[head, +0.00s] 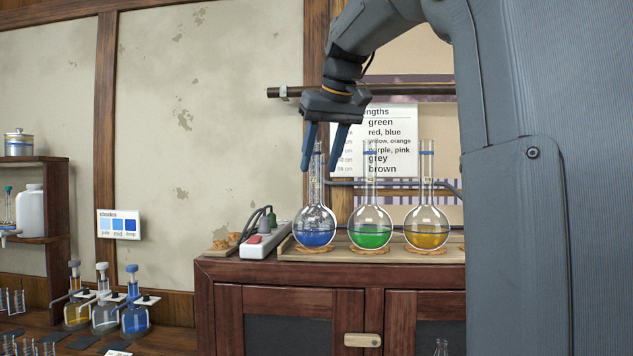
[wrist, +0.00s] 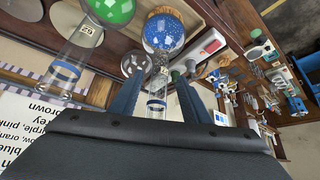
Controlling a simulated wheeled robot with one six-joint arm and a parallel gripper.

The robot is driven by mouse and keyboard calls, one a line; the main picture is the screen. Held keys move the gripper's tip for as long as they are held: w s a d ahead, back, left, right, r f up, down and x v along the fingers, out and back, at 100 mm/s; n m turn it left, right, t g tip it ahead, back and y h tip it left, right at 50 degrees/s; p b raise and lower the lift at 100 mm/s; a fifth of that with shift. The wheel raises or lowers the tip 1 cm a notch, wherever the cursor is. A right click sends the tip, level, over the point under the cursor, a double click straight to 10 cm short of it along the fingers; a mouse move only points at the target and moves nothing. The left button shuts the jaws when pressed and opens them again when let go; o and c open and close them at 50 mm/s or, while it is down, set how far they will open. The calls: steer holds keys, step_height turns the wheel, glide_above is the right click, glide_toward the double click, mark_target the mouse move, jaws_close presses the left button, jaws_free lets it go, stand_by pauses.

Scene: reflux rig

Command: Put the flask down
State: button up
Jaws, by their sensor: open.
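Three round-bottomed flasks stand upright on cork rings in a shallow wooden tray (head: 290,251). The left flask (head: 315,224) holds blue liquid, the middle one (head: 370,229) green, the right one (head: 426,232) amber. My gripper (head: 323,154) is open above the blue flask, with its fingers at either side of the upper neck. In the wrist view, the blue flask (wrist: 162,34) shows its neck between the spread fingers of my gripper (wrist: 156,86). Whether a finger touches the glass I cannot tell. The green flask (wrist: 108,10) stands close beside it.
The tray sits on a wooden cabinet (head: 260,273). A power strip (head: 266,243) lies just left of the tray. A horizontal rod (head: 300,92) and a lengths chart (head: 375,140) are behind. Small bottles (head: 105,310) stand on a lower bench at left.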

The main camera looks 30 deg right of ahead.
steer(key=v, duration=0.5)
steer(key=shift+s+r+b, duration=0.2)
steer(key=shift+r+b, duration=0.1)
